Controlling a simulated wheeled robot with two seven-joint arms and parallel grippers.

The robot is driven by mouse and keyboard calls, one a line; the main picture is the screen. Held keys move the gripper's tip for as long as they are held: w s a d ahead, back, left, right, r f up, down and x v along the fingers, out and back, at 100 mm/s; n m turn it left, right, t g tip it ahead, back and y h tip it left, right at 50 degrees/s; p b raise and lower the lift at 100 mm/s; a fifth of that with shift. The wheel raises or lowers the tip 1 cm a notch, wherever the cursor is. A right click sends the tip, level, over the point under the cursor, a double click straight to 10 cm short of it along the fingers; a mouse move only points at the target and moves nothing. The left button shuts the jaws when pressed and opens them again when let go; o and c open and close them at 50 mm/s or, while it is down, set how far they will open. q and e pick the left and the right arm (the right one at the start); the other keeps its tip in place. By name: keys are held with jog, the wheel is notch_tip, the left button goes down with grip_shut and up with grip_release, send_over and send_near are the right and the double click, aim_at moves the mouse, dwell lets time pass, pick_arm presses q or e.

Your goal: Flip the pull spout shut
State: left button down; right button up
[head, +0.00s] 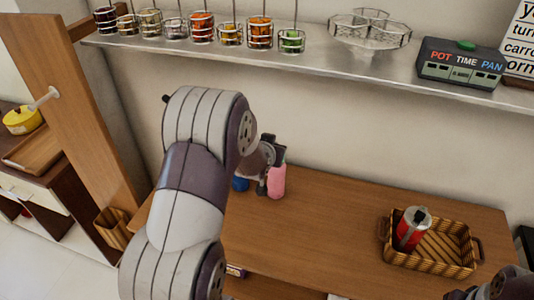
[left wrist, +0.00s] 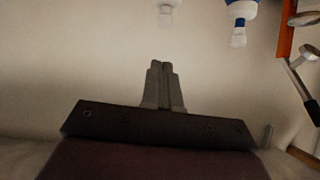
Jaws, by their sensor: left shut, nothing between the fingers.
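My left gripper (head: 263,180) is over the wooden counter, in front of and beside a pink bottle (head: 277,183), covering part of its top. In the left wrist view its two fingers (left wrist: 165,68) are pressed together with nothing between them. I cannot tell whether they touch the bottle. A blue item (head: 240,184) stands just left, partly behind my arm. The wrist view shows a blue bottle with a white nozzle (left wrist: 239,38) and a pale spout-like tip (left wrist: 165,18) at the top edge. The pull spout's position is unclear. A red container with a grey top (head: 410,229) stands in the basket.
The wicker basket (head: 455,268) is at the counter's right. A metal shelf (head: 350,66) with spice jars, a rack and a timer runs above. The counter between bottle and basket is clear. My right arm (head: 505,287) shows at the lower right corner.

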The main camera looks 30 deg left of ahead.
pick_arm(q)
jog(key=v, duration=0.4)
jog(key=shift+b, duration=0.4)
pick_arm(e)
jog(key=shift+w+a+f, duration=0.1)
jog(key=shift+w+f, duration=0.3)
jog(key=shift+f, duration=0.4)
pick_arm(q)
jog(key=shift+w, duration=0.15)
pick_arm(e)
jog(key=shift+w, duration=0.1)
